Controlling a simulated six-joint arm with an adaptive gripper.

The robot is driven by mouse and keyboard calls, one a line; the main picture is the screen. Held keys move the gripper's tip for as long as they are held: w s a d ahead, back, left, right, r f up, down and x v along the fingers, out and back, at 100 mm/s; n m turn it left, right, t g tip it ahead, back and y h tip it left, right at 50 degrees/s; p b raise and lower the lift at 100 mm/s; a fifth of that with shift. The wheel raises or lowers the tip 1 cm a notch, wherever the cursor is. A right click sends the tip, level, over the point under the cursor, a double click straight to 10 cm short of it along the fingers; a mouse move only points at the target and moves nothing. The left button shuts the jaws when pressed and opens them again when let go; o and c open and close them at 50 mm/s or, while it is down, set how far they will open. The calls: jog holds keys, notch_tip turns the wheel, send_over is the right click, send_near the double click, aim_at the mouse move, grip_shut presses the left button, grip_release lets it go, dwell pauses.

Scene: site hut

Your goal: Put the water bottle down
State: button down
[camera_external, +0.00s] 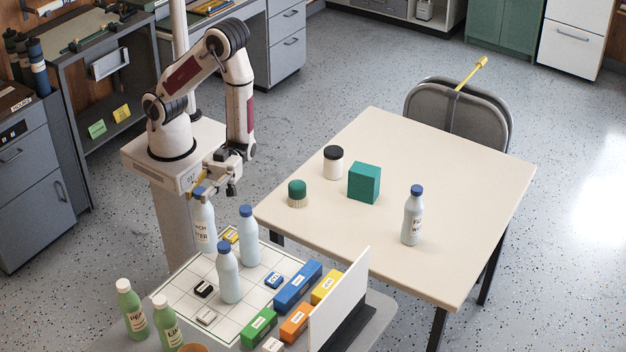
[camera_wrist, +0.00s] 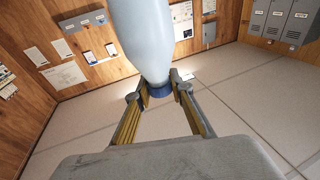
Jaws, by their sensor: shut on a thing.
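My gripper (camera_external: 207,190) is shut on the blue cap end of a pale water bottle (camera_external: 204,226), whose label partly reads "WATER". The bottle hangs upright below the fingers at the far left edge of the white gridded board (camera_external: 172,290). I cannot tell whether its base touches the board. In the wrist view, the bottle (camera_wrist: 144,35) fills the upper middle, its blue cap between the two yellow-padded fingers (camera_wrist: 160,90). Two similar blue-capped bottles stand on the board, one nearer (camera_external: 228,277) and one farther right (camera_external: 249,240).
Small blocks, including a long blue one (camera_external: 297,286), lie on and beside the board. Two green bottles (camera_external: 133,310) stand front left; an upright white panel (camera_external: 338,305) is at right. The cream table (camera_external: 370,260) holds a teal box (camera_external: 364,183), jars and another blue-capped bottle (camera_external: 412,218).

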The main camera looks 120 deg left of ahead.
aim_at(205, 222)
dwell(0.3)
jog(key=shift+f, duration=3)
jog(key=shift+f, duration=2.1)
jog(key=c, duration=1.8)
grip_release()
jog(key=shift+v, duration=6)
